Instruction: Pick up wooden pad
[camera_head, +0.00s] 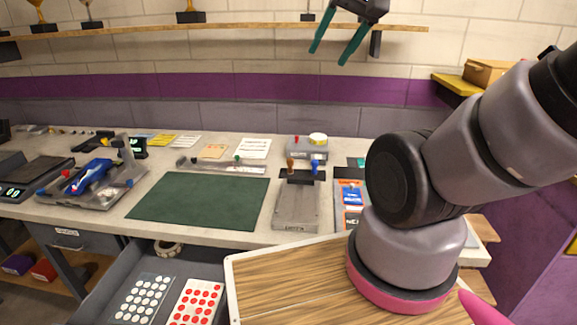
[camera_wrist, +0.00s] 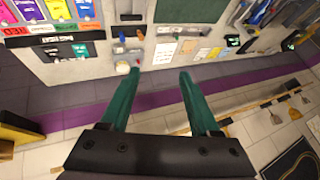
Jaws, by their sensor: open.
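My gripper (camera_head: 331,55) is open and empty, raised high in front of the wall shelf, its two green fingers pointing down. In the wrist view the open fingers (camera_wrist: 159,76) are spread apart with nothing between them. A small flat tan piece (camera_head: 213,151) lies at the back of the workbench, left of a white sheet. It also appears small in the wrist view (camera_wrist: 187,47). It is too small to tell whether it is the wooden pad. My gripper is well above the bench and apart from it.
The workbench (camera_head: 150,160) carries a green mat (camera_head: 200,198), a blue car on a stand (camera_head: 92,178) and a grey fixture (camera_head: 298,203). An open drawer (camera_head: 205,262) holds cards of white and red discs. A shelf (camera_head: 240,28) with trophies runs along the wall.

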